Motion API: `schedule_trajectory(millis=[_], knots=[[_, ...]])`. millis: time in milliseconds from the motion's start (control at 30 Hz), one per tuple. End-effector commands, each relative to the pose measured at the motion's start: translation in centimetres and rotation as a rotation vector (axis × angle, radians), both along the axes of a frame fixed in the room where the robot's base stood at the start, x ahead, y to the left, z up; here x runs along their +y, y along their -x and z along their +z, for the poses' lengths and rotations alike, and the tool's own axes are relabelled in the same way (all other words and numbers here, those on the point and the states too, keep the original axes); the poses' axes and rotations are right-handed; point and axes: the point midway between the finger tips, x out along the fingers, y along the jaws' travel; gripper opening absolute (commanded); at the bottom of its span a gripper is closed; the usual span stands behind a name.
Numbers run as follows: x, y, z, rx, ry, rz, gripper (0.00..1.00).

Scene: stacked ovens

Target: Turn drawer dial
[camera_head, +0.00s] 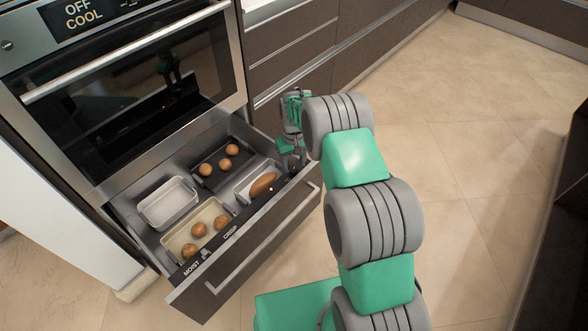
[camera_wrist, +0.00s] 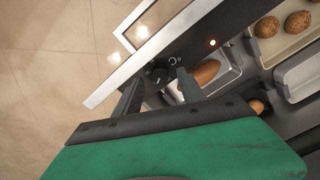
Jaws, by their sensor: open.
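The black round drawer dial (camera_wrist: 159,76) sits on the top edge of the open oven drawer (camera_head: 245,235), at its right end. My gripper (camera_wrist: 160,80) is open, with one finger on each side of the dial in the wrist view. Whether the fingers touch the dial cannot be told. In the head view my gripper (camera_head: 292,158) is over the drawer's right end and hides the dial.
The drawer holds several trays, including an empty light tray (camera_head: 168,203), a dark tray (camera_head: 208,180) and a cream tray (camera_head: 180,238) with potatoes. A long sweet potato (camera_head: 263,184) lies nearest my gripper. The oven (camera_head: 130,100) stands above; open tiled floor lies right.

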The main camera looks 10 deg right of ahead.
Motion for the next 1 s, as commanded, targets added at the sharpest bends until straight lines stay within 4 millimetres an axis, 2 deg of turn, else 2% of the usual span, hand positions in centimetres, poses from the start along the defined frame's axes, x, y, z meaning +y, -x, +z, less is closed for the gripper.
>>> schedule_trajectory(millis=[33,133,400,1000], knots=[[0.0,0.0,-1.0,0.001,0.000,0.000,0.48],[0.0,0.0,-1.9,0.000,0.000,-0.001,0.48],[0.0,0.0,-2.1,-0.001,0.000,0.000,0.48],[0.0,0.0,-2.1,-0.001,0.000,0.000,0.00]])
